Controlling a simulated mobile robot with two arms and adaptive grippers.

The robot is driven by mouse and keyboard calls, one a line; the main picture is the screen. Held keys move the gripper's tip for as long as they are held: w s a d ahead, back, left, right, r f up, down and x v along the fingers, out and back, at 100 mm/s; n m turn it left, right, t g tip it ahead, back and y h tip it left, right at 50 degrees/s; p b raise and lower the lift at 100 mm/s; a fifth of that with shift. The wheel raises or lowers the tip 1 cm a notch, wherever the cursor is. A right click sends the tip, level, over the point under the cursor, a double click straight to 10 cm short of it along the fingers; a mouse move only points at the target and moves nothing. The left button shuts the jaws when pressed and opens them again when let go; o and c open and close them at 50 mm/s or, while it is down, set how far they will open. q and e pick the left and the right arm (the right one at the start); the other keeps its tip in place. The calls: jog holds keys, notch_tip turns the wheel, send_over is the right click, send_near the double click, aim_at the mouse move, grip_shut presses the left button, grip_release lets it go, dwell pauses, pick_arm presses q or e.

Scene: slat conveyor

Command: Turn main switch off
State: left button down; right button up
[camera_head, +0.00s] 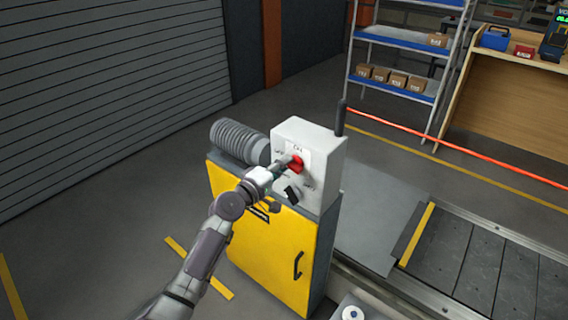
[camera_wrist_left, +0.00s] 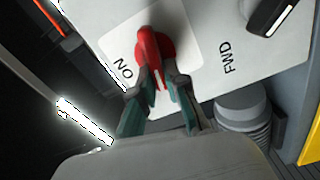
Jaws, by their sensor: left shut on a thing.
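The red main switch (camera_head: 297,164) sits on a white plate on the front of the grey control box (camera_head: 325,160). In the left wrist view the red switch (camera_wrist_left: 152,44) has a handle with a pale line, pointing down between my fingers. The word ON is printed beside it on the left. My left gripper (camera_head: 287,165) reaches the box front from the left. In the wrist view its two fingers (camera_wrist_left: 160,84) are shut on the switch handle, one on each side. The fingers partly hide the handle. My right gripper is not in view.
A black selector knob (camera_head: 291,195) sits below the switch, near the FWD label. The box stands on a yellow cabinet (camera_head: 285,255) beside a ribbed grey motor (camera_head: 238,139). The slat conveyor (camera_head: 480,262) runs right. The floor left of the cabinet is clear.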

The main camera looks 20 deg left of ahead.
pick_arm(q)
jog(key=shift+f+n, duration=0.2)
jog(key=shift+n, duration=0.9)
jog(key=c, duration=1.2)
grip_release()
jog(key=shift+a, duration=0.1)
jog(key=v, duration=1.2)
